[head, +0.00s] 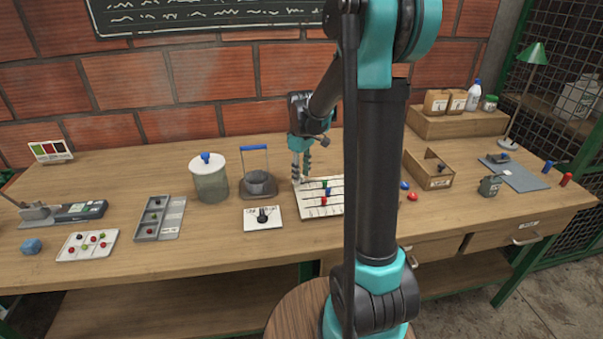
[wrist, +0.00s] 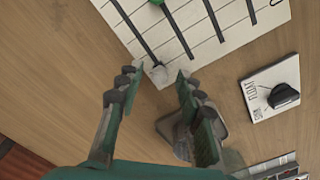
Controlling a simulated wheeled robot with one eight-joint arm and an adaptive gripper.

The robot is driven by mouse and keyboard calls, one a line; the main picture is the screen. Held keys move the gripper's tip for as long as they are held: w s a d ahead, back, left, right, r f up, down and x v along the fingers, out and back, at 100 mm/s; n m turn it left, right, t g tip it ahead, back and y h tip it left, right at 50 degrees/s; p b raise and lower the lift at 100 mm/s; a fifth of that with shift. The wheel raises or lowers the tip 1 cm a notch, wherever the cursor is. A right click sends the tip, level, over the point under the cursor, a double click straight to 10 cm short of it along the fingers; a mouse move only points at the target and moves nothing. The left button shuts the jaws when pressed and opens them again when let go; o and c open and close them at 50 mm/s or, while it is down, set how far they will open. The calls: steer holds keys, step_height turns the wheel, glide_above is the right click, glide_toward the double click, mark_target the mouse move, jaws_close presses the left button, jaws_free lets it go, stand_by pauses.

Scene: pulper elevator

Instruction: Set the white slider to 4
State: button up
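The white slider (wrist: 159,76) is a small pale knob at the near end of a dark slot on the white slider board (wrist: 230,42) in the wrist view. The board also shows in the head view (head: 307,212), where my arm hides its right part. A green slider (wrist: 156,2) sits in the same wrist view, cut by the top edge. In the head view, a red slider (head: 323,201) sits on the board. My gripper (wrist: 158,73) is open, its fingertips on either side of the white knob with gaps visible. No scale numbers are readable.
A panel with a black knob (head: 262,216) lies left of the board. An open wooden box (head: 430,177) stands to the right. Bare tabletop lies in front.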

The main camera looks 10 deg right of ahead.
jaws_close()
stand_by(0.4)
steer(key=d, duration=0.9)
steer(key=shift+d, duration=0.3)
jaws_free()
